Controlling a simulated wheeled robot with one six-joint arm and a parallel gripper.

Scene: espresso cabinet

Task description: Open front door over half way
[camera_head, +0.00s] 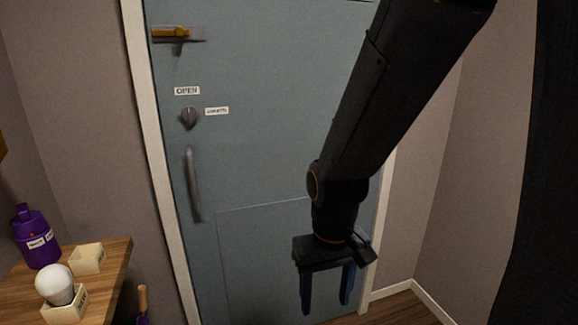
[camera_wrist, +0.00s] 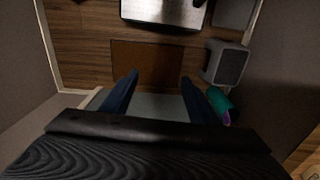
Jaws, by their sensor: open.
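The front door (camera_head: 270,100) is a grey-blue panel in a white frame and looks closed. On its left side is a vertical grey pull handle (camera_head: 193,185). Above the handle is a dark knob (camera_head: 189,117) beside an "OPEN" label (camera_head: 187,91) and a smaller label. A latch with a yellow-orange part (camera_head: 172,33) sits near the top left. My gripper (camera_head: 327,296) hangs pointing down in front of the lower right of the door, well right of the handle. Its blue fingers are apart and empty, also in the wrist view (camera_wrist: 158,92).
A wooden shelf (camera_head: 112,272) at the left holds a purple bottle (camera_head: 37,237), a white bulb (camera_head: 55,284) and small cream holders. A wooden-handled item (camera_head: 142,300) stands beside it. The wrist view shows a brown mat (camera_wrist: 150,65) on the wooden floor and a grey box (camera_wrist: 226,63).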

